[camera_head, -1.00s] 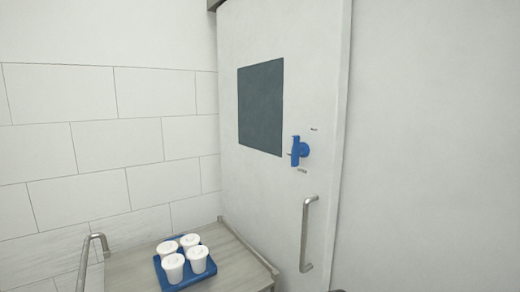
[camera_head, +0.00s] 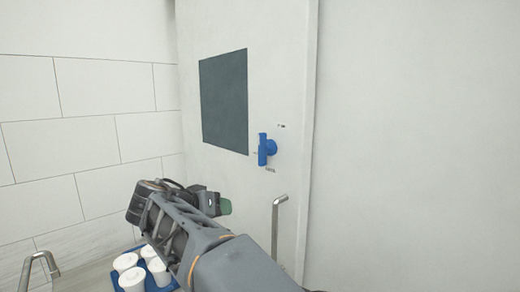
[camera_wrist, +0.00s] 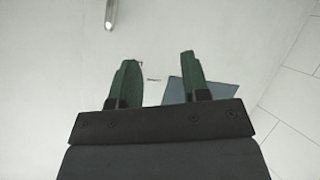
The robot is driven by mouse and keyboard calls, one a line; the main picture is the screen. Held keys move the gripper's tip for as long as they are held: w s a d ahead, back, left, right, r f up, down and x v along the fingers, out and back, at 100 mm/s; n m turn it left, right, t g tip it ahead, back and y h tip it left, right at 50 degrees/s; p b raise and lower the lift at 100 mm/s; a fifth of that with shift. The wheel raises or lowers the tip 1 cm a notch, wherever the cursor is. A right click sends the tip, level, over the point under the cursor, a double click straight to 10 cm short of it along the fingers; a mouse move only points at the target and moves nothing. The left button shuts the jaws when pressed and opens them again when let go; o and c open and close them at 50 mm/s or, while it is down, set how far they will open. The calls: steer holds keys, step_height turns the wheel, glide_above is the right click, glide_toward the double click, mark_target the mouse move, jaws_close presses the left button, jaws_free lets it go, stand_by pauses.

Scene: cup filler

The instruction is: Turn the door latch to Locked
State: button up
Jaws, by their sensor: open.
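The door latch (camera_head: 266,149) is a blue lever on a round blue hub, mounted on the white door (camera_head: 228,30). Its bar stands roughly upright, with small dark labels around it that are too small to read. My gripper (camera_head: 224,206) is below and to the left of the latch in the head view, apart from it. In the wrist view my gripper (camera_wrist: 157,62) shows two green fingers spread wide, with nothing between them. A small dark mark (camera_wrist: 152,79) shows beyond the fingers. The latch cannot be made out in the wrist view.
A metal door handle (camera_head: 278,235) is below the latch, and also in the wrist view (camera_wrist: 111,15). A dark window (camera_head: 224,102) is left of the latch. White cups (camera_head: 125,262) on a blue tray (camera_head: 114,278) stand below my arm. A metal rail (camera_head: 38,262) is at far left.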

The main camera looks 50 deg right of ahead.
mark_target(259, 149)
steer(key=w+d+r+m+g+h, duration=0.2)
steer(key=d+r+m+g+h, duration=0.15)
steer(key=r+m+h, duration=0.6)
steer(key=d+r+y+p, duration=0.1)
steer(key=d, duration=0.3)
steer(key=d+n+y+p, duration=0.1)
steer(key=d+p, duration=0.1)
steer(key=d, duration=0.1)
steer(key=s+d+r+y+p, duration=0.1)
steer(key=d, duration=0.3)
steer(key=shift+d+r+n+y, duration=0.25)
steer(key=shift+d+r+y, duration=0.1)
steer(key=shift+d+f+p, duration=0.15)
steer(key=shift+d+p, duration=0.3)
steer(key=shift+d, duration=0.5)
jaws_close()
